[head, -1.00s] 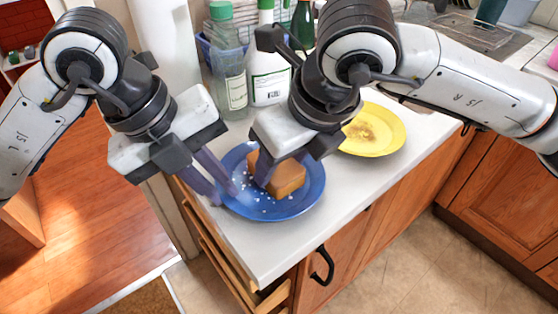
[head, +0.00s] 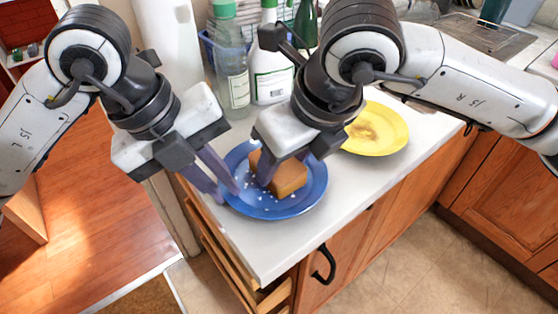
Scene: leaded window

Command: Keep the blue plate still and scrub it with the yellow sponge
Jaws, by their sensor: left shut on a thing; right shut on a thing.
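The blue plate (head: 278,209) lies on the white counter near its front corner, with small white specks on it. My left gripper (head: 228,192) is shut on the plate's left rim. The yellow sponge (head: 289,178), which looks orange-brown here, is on the plate, right of its middle. My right gripper (head: 284,172) is shut on the sponge from above. The gripper hides the top and back of the sponge.
A yellow plate (head: 379,127) with a brown stain lies behind and to the right. A clear bottle (head: 232,80) and a white spray bottle (head: 270,75) stand at the back by a blue basket. The counter's front right strip (head: 340,183) is clear. A drawer stands open below.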

